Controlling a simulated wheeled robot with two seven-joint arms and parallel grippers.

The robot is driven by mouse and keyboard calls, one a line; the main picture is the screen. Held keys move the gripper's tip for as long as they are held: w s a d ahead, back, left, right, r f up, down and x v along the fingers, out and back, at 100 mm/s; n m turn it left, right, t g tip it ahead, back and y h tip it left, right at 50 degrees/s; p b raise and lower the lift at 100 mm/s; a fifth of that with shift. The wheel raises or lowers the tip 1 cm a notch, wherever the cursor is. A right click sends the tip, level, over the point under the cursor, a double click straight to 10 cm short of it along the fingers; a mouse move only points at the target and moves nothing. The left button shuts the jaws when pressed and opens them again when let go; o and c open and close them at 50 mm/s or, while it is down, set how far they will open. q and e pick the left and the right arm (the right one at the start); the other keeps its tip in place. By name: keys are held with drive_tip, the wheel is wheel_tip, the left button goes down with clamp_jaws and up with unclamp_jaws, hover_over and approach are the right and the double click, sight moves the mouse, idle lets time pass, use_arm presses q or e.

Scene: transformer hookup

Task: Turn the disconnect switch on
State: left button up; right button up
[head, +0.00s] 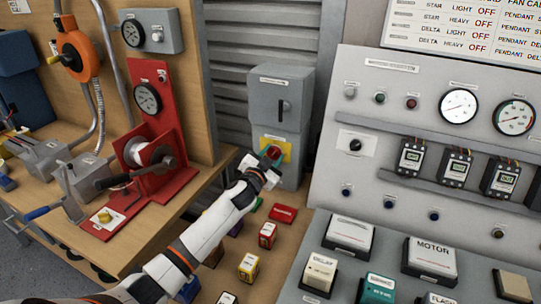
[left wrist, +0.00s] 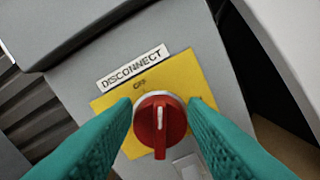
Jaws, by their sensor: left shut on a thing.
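The disconnect switch is a red rotary knob (left wrist: 159,122) on a yellow plate (left wrist: 188,86), below a white DISCONNECT label (left wrist: 133,68). A small OFF mark shows on the plate above the knob. The knob's raised bar stands about upright in the left wrist view. In the head view the yellow plate (head: 288,143) is low on the front of a grey box (head: 281,95). My left gripper (head: 269,160) is at this plate, its two teal fingers shut on the red knob from both sides. In the head view the gripper partly hides the knob. My right gripper is not in view.
A large grey control panel (head: 380,85) with gauges and meters stands to the right. A red stand (head: 150,110) with a gauge and spool is at the left.

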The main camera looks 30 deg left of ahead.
use_arm(q)
drive_tip(key=m, duration=0.6)
drive_tip(key=shift+d+f, duration=0.3)
drive_tip(key=shift+f, duration=0.05)
drive_tip(key=m, duration=0.6)
drive_tip(key=shift+d+f, duration=0.15)
drive_tip(key=shift+f, duration=0.25)
drive_tip(key=shift+m, duration=0.3)
drive_tip(key=o, duration=1)
drive_tip(key=shift+c, duration=0.2)
drive_tip(key=s+b, duration=0.1)
drive_tip(key=s, duration=1.1)
drive_tip(key=shift+d, duration=0.3)
